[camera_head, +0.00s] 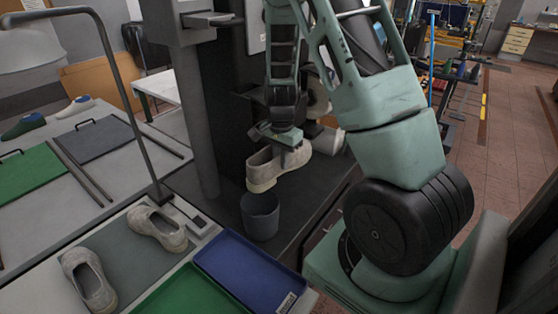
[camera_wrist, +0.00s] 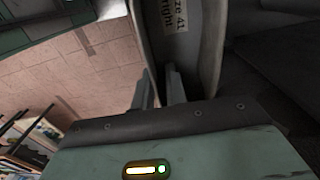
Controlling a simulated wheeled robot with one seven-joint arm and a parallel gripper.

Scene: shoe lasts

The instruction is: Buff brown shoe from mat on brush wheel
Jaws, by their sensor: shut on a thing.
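My gripper (camera_head: 288,148) is shut on a worn beige-brown shoe (camera_head: 264,172) by its upper edge, holding it in front of the dark machine. In the wrist view the fingers (camera_wrist: 160,90) pinch the shoe wall, and a label inside the shoe (camera_wrist: 205,60) reads size 41 right. Behind the gripper is a pale round wheel (camera_head: 319,97), partly hidden by my arm; I cannot tell whether it is the brush wheel. A grey mat (camera_head: 125,250) at lower left bears two similar worn shoes, one at its back (camera_head: 157,229) and one at its left (camera_head: 89,281).
A dark grey bin (camera_head: 261,216) stands just below the held shoe. A blue tray (camera_head: 248,268) and a green tray (camera_head: 187,295) lie in front. A lamp (camera_head: 110,70) arches over the left bench, and a grey column (camera_head: 195,120) stands left of the shoe.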

